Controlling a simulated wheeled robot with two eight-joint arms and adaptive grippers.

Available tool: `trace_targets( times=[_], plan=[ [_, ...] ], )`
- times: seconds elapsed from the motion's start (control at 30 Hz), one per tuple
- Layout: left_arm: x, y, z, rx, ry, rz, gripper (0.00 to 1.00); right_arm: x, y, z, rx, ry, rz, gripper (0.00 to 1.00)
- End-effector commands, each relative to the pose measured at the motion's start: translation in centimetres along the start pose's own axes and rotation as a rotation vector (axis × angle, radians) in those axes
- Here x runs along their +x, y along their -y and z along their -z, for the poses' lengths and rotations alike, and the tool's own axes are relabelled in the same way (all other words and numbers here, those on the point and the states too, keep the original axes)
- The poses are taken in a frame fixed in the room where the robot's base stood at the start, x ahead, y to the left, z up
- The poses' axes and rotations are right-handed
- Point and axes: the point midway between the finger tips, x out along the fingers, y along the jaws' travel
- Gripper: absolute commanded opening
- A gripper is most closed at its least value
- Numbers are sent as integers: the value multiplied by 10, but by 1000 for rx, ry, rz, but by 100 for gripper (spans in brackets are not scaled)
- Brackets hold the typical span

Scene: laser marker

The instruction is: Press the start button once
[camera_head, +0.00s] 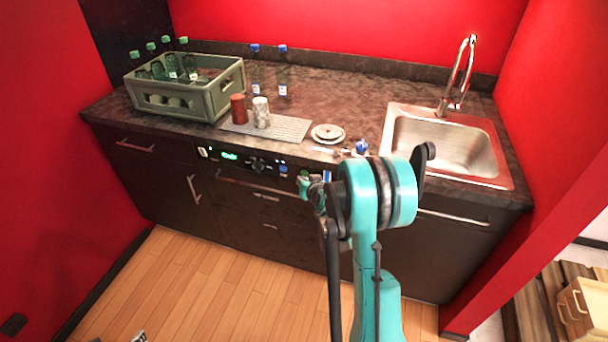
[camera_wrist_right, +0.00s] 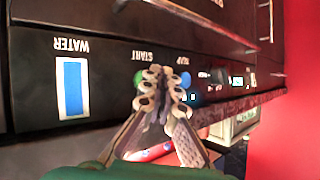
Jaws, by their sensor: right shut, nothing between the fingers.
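The control panel (camera_head: 236,157) is a dark strip on the front of the counter. In the right wrist view it appears upside down, with a START label (camera_wrist_right: 145,57) and a WATER label with a blue window (camera_wrist_right: 72,86). The start button (camera_wrist_right: 138,77) shows as a green edge below its label, partly hidden by my fingers. My right gripper (camera_wrist_right: 160,74) is shut and empty, its fingertips in front of the panel between the start button and a blue button (camera_wrist_right: 185,79). I cannot tell whether they touch. In the head view the gripper (camera_head: 312,186) covers the start button.
On the counter stand a crate of bottles (camera_head: 180,106), a red cup (camera_head: 238,107), a patterned cup (camera_head: 261,112), two bottles and small plates (camera_head: 327,133). A sink (camera_head: 440,142) is at the right. Drawer handles jut out below the panel.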

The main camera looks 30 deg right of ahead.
Motion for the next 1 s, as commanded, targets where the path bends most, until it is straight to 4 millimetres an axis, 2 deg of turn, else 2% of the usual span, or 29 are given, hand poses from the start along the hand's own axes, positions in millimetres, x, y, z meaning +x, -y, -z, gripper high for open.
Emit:
trace_targets(
  times=[1.0],
  plan=[
    [0, 0, 0, 0, 0, 0, 55, 6, -4, 4, 1, 0, 0, 0]
  ],
)
